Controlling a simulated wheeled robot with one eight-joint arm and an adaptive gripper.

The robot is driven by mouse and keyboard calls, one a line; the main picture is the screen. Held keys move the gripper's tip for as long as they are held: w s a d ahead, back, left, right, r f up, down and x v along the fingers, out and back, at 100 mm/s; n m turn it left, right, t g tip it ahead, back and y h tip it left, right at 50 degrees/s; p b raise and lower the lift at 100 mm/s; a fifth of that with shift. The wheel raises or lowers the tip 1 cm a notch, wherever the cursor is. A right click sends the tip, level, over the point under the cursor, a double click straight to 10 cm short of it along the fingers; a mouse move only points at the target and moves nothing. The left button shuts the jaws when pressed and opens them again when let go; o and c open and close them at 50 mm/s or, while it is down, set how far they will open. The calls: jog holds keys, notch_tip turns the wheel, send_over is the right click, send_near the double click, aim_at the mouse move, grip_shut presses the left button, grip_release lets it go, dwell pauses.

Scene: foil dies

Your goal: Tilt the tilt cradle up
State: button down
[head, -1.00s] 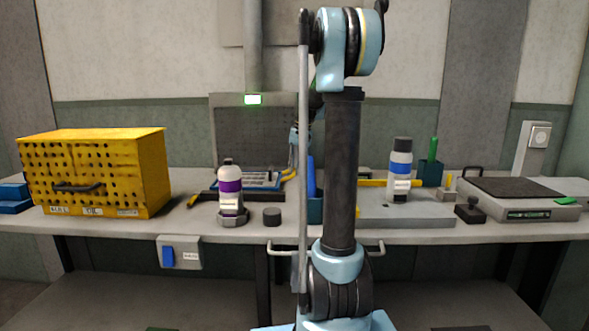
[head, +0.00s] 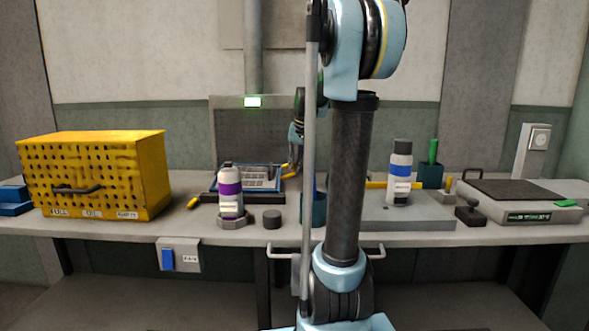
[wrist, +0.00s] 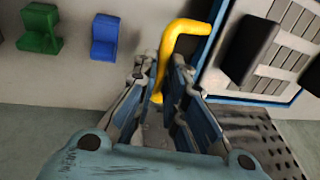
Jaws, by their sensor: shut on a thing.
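The tilt cradle (head: 252,177) is a blue-framed tray holding a grey slotted plate, on a dark base at the middle back of the bench. Its face leans toward me, with the rear edge raised. A yellow handle (head: 291,171) is at its right side. In the wrist view the bent yellow handle (wrist: 182,35) runs down between my fingers, beside the cradle's blue edge (wrist: 212,45). My gripper (wrist: 164,75) is shut on this handle. In the head view my gripper is partly hidden behind my arm.
A yellow perforated cabinet (head: 95,175) is at left. A blue-banded bottle (head: 399,172) stands on a grey plate (head: 400,215) at right. A dark mesh panel (head: 250,130) rises behind.

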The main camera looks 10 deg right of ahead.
jog(key=shift+s+a+r+t+h, duration=0.15)
jog(key=shift+s+r+t, duration=0.7)
jog(key=shift+s+a+r+t+h, duration=0.15)
jog(key=shift+s+r+t, duration=0.65)
jog(key=shift+t, duration=0.05)
jog(key=shift+s+a+r+n+t, duration=0.15)
jog(key=shift+s+r+t, duration=0.2)
jog(key=shift+s+t, duration=0.25)
jog(key=shift+s+a+r+n+t, duration=0.1)
jog(key=shift+s+r+t, duration=0.2)
jog(key=shift+s+t, duration=0.25)
jog(key=shift+s+a+r+n+t, duration=0.15)
jog(key=shift+s+r+t, duration=0.25)
jog(key=shift+s, duration=0.35)
jog(key=shift+f, duration=0.1)
jog(key=c, duration=1.7)
grip_release()
jog(key=shift+s, duration=0.1)
jog(key=shift+o, duration=0.2)
